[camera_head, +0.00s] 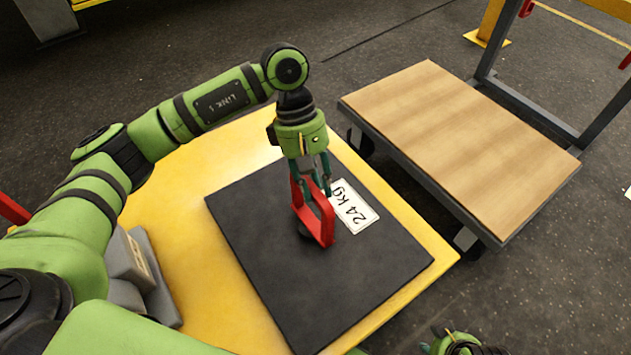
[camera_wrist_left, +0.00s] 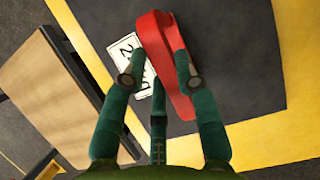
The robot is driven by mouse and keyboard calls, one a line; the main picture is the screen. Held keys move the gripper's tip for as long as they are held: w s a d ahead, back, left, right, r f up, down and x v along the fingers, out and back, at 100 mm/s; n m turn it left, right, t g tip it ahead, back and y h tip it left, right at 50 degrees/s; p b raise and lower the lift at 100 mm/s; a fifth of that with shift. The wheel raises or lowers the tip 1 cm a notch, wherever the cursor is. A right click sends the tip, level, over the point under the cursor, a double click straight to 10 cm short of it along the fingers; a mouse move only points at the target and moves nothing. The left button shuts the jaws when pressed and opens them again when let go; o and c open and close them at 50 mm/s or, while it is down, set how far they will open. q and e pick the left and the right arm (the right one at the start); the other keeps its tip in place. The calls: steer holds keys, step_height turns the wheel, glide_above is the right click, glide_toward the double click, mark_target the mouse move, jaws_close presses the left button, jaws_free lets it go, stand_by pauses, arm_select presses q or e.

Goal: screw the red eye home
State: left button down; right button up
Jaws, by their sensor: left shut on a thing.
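The red eye (camera_head: 326,224) is a red loop standing upright over the dark plate (camera_head: 290,290), just left of the white "24 kg" label (camera_head: 357,209). A dark round piece shows at its foot; how deep it sits in the plate I cannot tell. My left gripper (camera_head: 313,182) points down from above and is shut on the upper part of the red eye. In the left wrist view the red eye (camera_wrist_left: 162,45) lies between the green fingers of my left gripper (camera_wrist_left: 158,72). My right gripper (camera_head: 458,345) shows only in part at the bottom edge.
The plate lies on a yellow table (camera_head: 225,165). A cart with a wooden top (camera_head: 465,140) stands to the right, past a narrow gap. Grey blocks (camera_head: 140,270) sit at the table's left side, near my left arm.

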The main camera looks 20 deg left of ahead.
arm_select(q)
steer(key=c, duration=0.9)
jaws_free()
steer(key=shift+c, duration=0.2)
steer(key=shift+s, duration=0.1)
steer(key=v, duration=1.2)
steer(key=shift+d, duration=0.1)
